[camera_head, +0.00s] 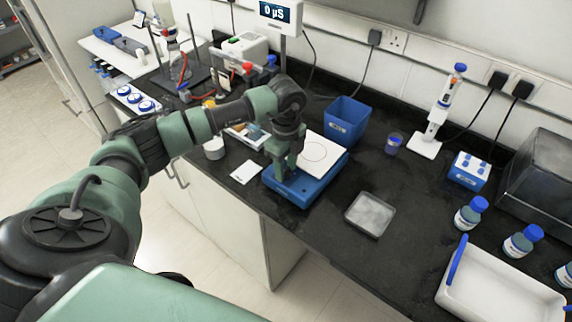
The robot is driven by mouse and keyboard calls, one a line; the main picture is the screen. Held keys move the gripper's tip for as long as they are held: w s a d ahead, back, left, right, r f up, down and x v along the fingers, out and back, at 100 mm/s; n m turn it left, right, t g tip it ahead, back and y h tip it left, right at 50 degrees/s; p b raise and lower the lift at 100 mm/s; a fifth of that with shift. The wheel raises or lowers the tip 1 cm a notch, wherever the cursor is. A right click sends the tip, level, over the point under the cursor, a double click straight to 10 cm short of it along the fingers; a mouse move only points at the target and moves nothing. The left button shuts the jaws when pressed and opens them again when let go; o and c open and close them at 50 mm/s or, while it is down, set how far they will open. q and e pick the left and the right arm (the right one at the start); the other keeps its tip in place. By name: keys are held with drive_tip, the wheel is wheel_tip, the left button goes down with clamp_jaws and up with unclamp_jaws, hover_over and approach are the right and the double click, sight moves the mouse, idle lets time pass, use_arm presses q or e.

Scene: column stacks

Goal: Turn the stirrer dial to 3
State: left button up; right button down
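The stirrer (325,178) is a low blue unit with a white square top plate (321,153) that bears a thin circle outline. It stands on the black bench near the front edge. My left gripper (283,174) points down at the stirrer's front left part and covers it. The dial is hidden behind the gripper, so I cannot see its setting or whether the fingers touch it. The fingers are too small and dark to tell open from shut. My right gripper is not in view.
A blue bin (346,120) stands behind the stirrer. A grey square dish (370,214) lies to its right and a white card (246,172) to its left. A pipette stand (437,115), blue-capped bottles (470,214) and a white tray (497,292) are further right. Bench around the dish is clear.

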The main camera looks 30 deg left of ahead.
use_arm(q)
drive_tip(key=shift+f, duration=0.25)
clamp_jaws()
